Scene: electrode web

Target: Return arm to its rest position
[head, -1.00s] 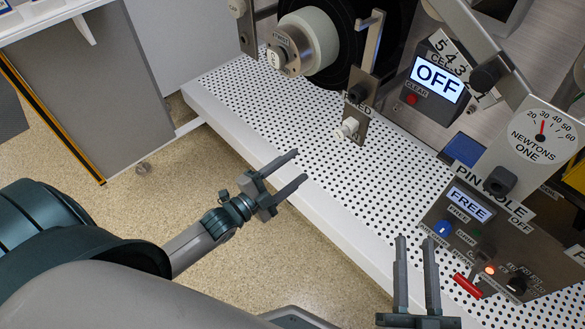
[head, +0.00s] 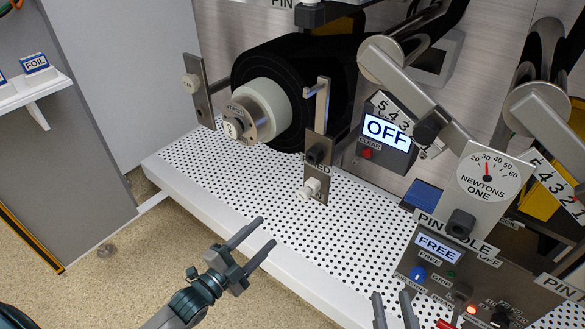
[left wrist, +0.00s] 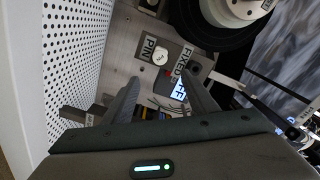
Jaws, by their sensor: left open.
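My left gripper (head: 252,247) is in the lower middle of the head view, fingers spread and empty, in front of the white edge of the perforated bench. Its dark fingers also show in the left wrist view (left wrist: 160,95), apart, with machine parts beyond them. My right gripper (head: 394,306) shows only its fingertips at the bottom edge of the head view. A gap shows between these tips, and the rest is cut off. Neither gripper touches anything that I can see.
The perforated bench (head: 270,200) carries a black roll (head: 290,75) with a white core, a FIXED bracket (head: 317,150), an OFF display (head: 387,131), a Newtons dial (head: 488,172) and a FREE control panel (head: 437,250). A grey cabinet (head: 60,150) stands at left. Floor shows between.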

